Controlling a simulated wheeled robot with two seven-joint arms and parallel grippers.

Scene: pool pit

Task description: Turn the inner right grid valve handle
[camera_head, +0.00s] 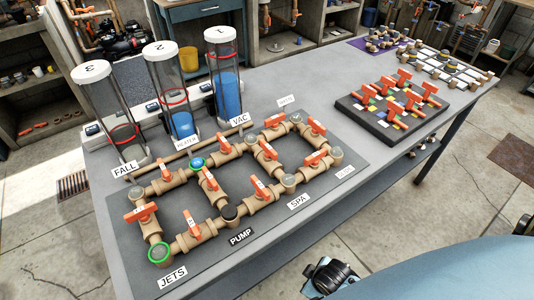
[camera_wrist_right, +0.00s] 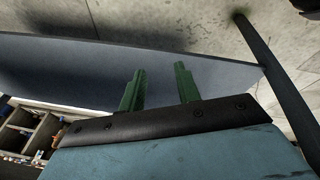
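A pipe grid (camera_head: 202,232) of tan pipes with orange valve handles lies on a dark mat on the grey table. Four cross pipes carry handles; the inner right one (camera_head: 266,150) sits between the inner left one (camera_head: 208,179) and the far right one (camera_head: 317,126). No gripper touches any of these handles. My right gripper (camera_wrist_right: 160,85) shows in the right wrist view with two green fingers apart and nothing between them. A grey table side is behind the fingers, with no valve in that view. My left gripper is not seen.
Clear cylinders (camera_head: 170,90) stand behind the grid, some with blue water. A second board of orange handles (camera_head: 395,130) and a pale board (camera_head: 445,75) lie farther right. Bare table lies right of the grid. Cluttered shelves (camera_head: 25,75) stand at left.

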